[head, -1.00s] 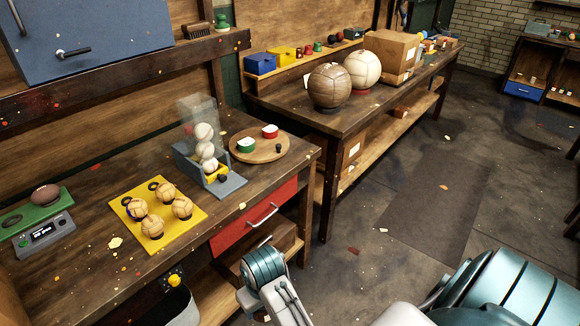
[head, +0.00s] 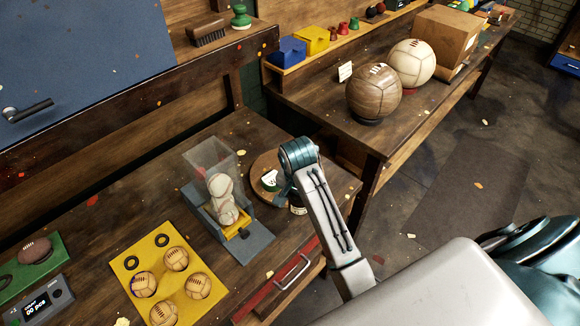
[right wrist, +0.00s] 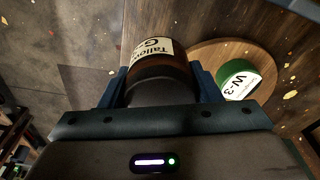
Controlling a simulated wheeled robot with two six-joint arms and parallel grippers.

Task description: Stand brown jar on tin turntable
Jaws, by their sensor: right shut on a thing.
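The brown jar (right wrist: 160,68) has a cream label reading "Tallow" and a dark lid. My right gripper (right wrist: 162,90) is shut on it, a finger on each side. In the head view my right arm comes down over the turntable's right side, and part of the jar (head: 298,209) shows below the wrist. The tin turntable (right wrist: 205,52) is a round wooden disc, right of the jar in the wrist view. A green tin with a white lid marked W-3 (right wrist: 238,80) sits on it. The turntable's left rim (head: 256,168) shows in the head view. My left gripper is out of view.
A clear-sided ball dispenser (head: 212,185) stands just left of the turntable. A yellow mat (head: 158,262) with several small leather balls lies nearer. The bench's front edge and red drawer (head: 270,295) are close below. Large balls stand on the far bench.

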